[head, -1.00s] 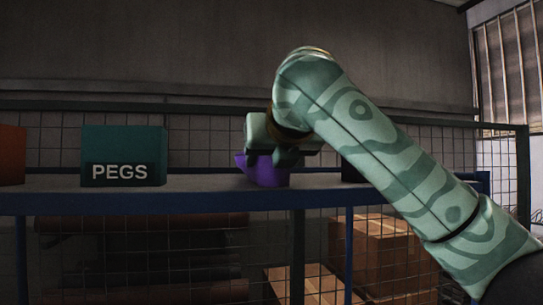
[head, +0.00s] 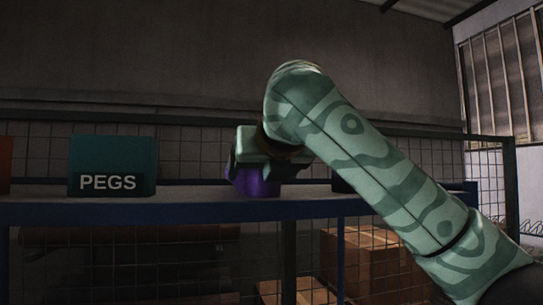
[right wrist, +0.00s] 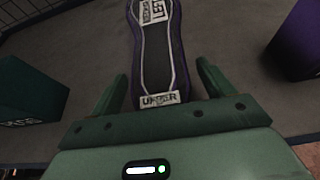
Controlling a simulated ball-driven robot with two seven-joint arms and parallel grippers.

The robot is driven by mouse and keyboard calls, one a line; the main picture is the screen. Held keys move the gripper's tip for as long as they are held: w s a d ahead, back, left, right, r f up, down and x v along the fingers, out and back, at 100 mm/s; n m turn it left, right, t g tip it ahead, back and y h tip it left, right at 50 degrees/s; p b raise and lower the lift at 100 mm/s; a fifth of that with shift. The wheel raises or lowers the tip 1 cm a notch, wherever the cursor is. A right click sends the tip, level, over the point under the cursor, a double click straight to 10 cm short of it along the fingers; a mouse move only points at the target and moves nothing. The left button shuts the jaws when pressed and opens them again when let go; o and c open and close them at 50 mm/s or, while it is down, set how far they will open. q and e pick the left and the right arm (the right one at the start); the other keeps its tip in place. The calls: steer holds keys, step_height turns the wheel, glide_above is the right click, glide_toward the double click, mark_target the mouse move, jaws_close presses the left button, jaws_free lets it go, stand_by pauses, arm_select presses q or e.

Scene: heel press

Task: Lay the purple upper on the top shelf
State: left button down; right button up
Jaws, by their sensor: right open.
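The purple upper (head: 256,186) rests on the top shelf (head: 190,209) in the head view, partly hidden by my right gripper. In the right wrist view the upper (right wrist: 160,55) is long, with a dark middle strip, pale outlines and white labels. It lies lengthwise between the two fingers of my right gripper (right wrist: 162,76). The fingers are open, one on each side, with a visible gap to it. In the head view my right gripper (head: 262,152) is just above and at the upper. My left gripper is not in view.
A teal PEGS box (head: 112,165) stands on the shelf left of the upper, and an orange box (head: 4,165) at the far left edge. A dark purple block (right wrist: 300,40) is on the right in the wrist view. Cardboard boxes (head: 372,262) are below the shelf.

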steer(key=b+v, duration=0.6)
steer(key=v, duration=0.9)
steer(key=shift+s, duration=0.35)
steer(key=shift+d, duration=0.1)
